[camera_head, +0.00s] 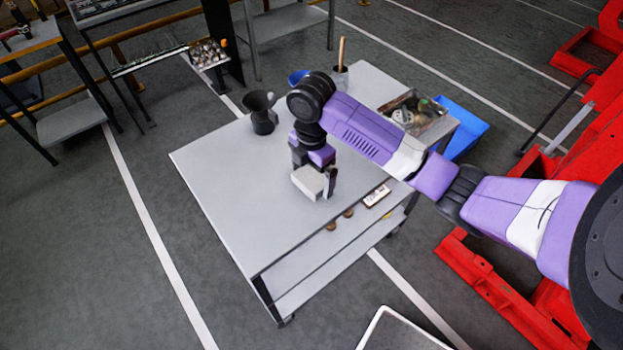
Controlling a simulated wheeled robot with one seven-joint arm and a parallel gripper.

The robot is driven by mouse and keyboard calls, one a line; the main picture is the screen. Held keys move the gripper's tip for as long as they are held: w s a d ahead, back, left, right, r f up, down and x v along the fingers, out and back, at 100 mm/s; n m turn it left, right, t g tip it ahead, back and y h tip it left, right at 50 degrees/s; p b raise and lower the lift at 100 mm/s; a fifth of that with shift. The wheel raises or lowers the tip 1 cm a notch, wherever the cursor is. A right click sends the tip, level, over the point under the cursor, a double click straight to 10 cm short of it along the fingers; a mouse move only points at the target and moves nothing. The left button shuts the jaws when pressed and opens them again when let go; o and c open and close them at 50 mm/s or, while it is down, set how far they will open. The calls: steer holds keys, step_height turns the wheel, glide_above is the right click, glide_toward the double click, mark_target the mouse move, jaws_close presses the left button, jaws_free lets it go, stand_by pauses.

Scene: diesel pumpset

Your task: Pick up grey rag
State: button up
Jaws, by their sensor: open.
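The grey rag appears to be the light grey folded block (307,183) on the grey cart top (215,165), near the cart's front edge. My gripper (315,176) points down right at it, with one dark finger showing to the right of the block. The jaws are open. The other finger is partly hidden, and I cannot tell whether the fingers touch the block. My purple arm reaches in from the right and hides part of the cart top behind it.
A dark funnel-like vessel (261,112), a blue bowl (298,77) and a cup with a wooden handle (340,76) stand farther back on the cart. A parts tray (416,113) sits at the right. The cart's left side is clear.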

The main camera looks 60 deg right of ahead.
mark_target(311, 178)
steer(key=shift+f, duration=0.55)
steer(key=c, duration=1.2)
steer(key=shift+r, duration=0.15)
step_height(311, 178, up, 20)
steer(key=shift+f+p, duration=0.1)
steer(key=shift+p, duration=0.75)
